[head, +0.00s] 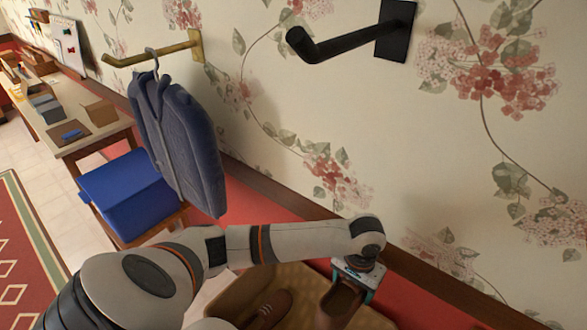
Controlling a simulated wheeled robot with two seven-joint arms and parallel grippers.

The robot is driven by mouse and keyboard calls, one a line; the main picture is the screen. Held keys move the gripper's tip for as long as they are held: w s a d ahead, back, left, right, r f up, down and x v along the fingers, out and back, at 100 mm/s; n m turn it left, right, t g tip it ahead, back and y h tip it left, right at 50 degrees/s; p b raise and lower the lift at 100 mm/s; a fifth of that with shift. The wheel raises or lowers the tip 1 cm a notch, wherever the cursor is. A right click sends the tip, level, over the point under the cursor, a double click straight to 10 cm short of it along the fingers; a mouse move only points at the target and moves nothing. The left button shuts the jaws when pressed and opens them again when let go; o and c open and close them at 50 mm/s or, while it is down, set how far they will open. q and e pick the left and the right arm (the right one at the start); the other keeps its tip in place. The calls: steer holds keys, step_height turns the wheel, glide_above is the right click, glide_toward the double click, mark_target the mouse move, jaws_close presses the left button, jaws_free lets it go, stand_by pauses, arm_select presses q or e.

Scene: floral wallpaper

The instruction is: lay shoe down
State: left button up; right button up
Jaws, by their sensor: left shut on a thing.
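My left gripper (352,290) is at the bottom centre, pointing down, with its teal fingers on either side of a brown shoe (338,304). It is shut on this shoe near the shoe's opening. A second brown shoe (268,309) lies to the left on a tan woven surface (293,275). The held shoe is over or on the same surface; I cannot tell whether it touches. My right gripper is not in view.
A black wall hook (345,42) juts out above. A brass hook (150,52) holds a blue jacket (180,130) on a hanger. A chair with a blue seat (125,195) and a long table (100,130) with boxes stand along the wall at left. A green-bordered rug (45,245) lies lower left.

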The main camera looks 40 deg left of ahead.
arm_select(q)
steer(key=s+a+f, duration=0.1)
steer(key=a+f, duration=0.4)
steer(key=f, duration=0.3)
steer(key=shift+s+p, duration=0.4)
steer(key=shift+p, duration=0.05)
steer(key=s+a+f, duration=0.2)
steer(key=f, duration=0.1)
steer(key=s+a+f, duration=0.1)
steer(key=s+f, duration=0.1)
steer(key=f, duration=0.1)
steer(key=s+a+f+p, duration=0.1)
steer(key=s+a+f, duration=0.1)
steer(key=shift+a+f, duration=0.3)
steer(key=shift+f, duration=0.1)
step_height(320, 180, down, 18)
steer(key=b, duration=2)
steer(key=shift+f, duration=0.2)
steer(key=shift+f+b, duration=0.4)
steer(key=shift+f, duration=0.45)
steer(key=o, duration=1.3)
steer(key=shift+c, duration=0.2)
